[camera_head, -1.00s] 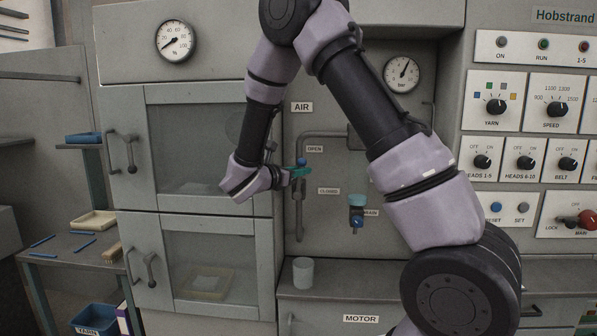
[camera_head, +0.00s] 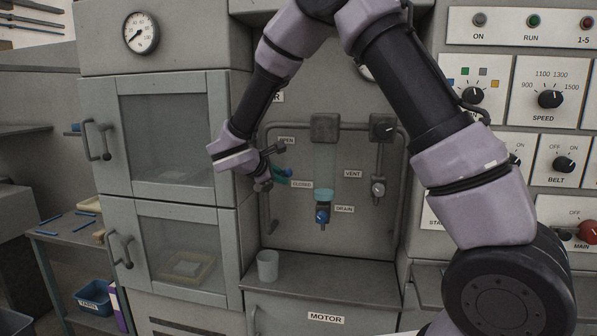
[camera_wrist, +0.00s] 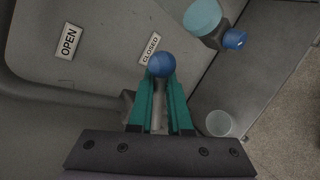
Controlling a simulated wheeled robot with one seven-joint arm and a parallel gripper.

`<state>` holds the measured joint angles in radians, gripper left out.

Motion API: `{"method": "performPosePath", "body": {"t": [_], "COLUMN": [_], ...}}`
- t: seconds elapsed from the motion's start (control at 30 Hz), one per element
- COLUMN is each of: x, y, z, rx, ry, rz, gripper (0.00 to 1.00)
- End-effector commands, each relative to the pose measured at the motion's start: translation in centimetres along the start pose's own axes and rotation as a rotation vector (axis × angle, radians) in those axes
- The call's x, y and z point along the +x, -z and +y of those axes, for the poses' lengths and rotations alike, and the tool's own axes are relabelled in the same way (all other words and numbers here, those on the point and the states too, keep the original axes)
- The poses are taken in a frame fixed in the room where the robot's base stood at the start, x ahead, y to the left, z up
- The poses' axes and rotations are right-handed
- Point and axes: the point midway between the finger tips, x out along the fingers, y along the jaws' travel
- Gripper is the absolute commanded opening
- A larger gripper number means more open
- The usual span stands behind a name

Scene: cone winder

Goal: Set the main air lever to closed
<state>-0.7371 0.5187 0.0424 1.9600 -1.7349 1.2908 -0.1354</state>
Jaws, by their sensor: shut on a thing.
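The main air lever (camera_wrist: 161,64) ends in a blue ball on a grey stem. In the wrist view my gripper (camera_wrist: 160,84) is shut on the stem, one teal finger on each side, with the ball just past the fingertips. The ball lies right by the CLOSED label (camera_wrist: 149,48), away from the OPEN label (camera_wrist: 68,42). In the head view my gripper (camera_head: 283,179) is at the left of the air panel, beside the CLOSED label (camera_head: 302,184) and below the OPEN label (camera_head: 287,140). My wrist partly hides the lever's pivot there.
A drain unit with a teal top and blue knob (camera_head: 321,216) is right of my gripper. A vent valve (camera_head: 378,189) is further right. Pipes frame the panel. A grey cup (camera_head: 267,265) stands on the ledge below. The cabinet (camera_head: 165,130) is close on the left.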

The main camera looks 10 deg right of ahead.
Motion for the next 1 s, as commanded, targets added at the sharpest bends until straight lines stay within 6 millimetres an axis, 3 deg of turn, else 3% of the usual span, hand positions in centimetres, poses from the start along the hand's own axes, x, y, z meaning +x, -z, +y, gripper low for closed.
{"method": "performPosePath", "body": {"t": [0.5, 1.0], "x": [1.4, 1.9], "y": [1.3, 1.7], "z": [-2.6, -3.3], "rx": [0.329, 0.433], "ry": [0.002, 0.002], "rz": [0.224, 0.291], "gripper": [0.0, 0.0]}}
